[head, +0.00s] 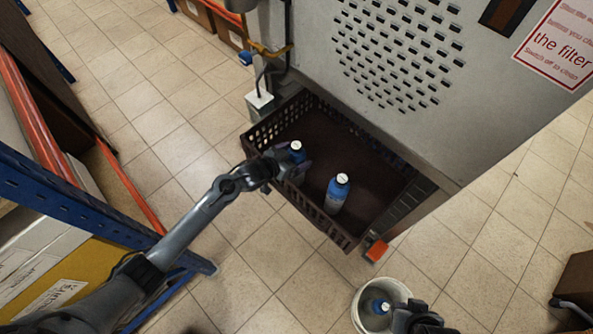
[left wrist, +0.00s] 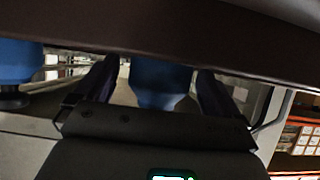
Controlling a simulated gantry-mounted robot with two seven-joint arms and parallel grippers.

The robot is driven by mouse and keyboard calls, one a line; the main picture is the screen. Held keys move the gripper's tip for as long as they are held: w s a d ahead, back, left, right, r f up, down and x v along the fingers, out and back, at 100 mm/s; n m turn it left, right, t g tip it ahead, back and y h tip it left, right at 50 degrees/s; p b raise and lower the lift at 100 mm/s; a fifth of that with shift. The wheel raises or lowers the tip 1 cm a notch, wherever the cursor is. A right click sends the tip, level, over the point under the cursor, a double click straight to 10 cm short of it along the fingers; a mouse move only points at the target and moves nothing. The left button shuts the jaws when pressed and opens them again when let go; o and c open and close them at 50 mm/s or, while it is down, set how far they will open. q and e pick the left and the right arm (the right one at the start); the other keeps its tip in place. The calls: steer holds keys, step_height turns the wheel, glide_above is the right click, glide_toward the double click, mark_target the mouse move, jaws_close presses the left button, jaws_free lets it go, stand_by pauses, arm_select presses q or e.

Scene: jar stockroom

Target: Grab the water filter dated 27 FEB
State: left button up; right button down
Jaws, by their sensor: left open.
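Two blue bottle-like filters with white caps stand upright in a dark slatted crate (head: 325,228): a far one (head: 297,151) and a near one (head: 337,194). No date is readable on either. My left gripper (head: 288,166) is at the crate's near-left side, at the far filter, and partly hides it. In the left wrist view a blue filter (left wrist: 157,82) sits between the open fingers; whether they touch it I cannot tell. Another blue filter (left wrist: 18,62) is at that view's left edge. My right gripper (head: 417,318) is partly seen at the bottom, its jaws unclear.
A white bucket (head: 362,318) with a blue filter (head: 379,304) inside stands on the tiled floor beside my right gripper. A grey perforated cabinet (head: 440,110) rises behind the crate. A blue and orange shelf rack (head: 70,190) is at left. The crate's middle is bare.

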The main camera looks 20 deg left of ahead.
arm_select(q)
steer(key=shift+w+d+f, duration=0.25)
steer(key=shift+w+f, duration=0.1)
steer(key=shift+w, duration=0.1)
steer(key=shift+c, duration=0.3)
jaws_close()
steer(key=shift+r, duration=0.15)
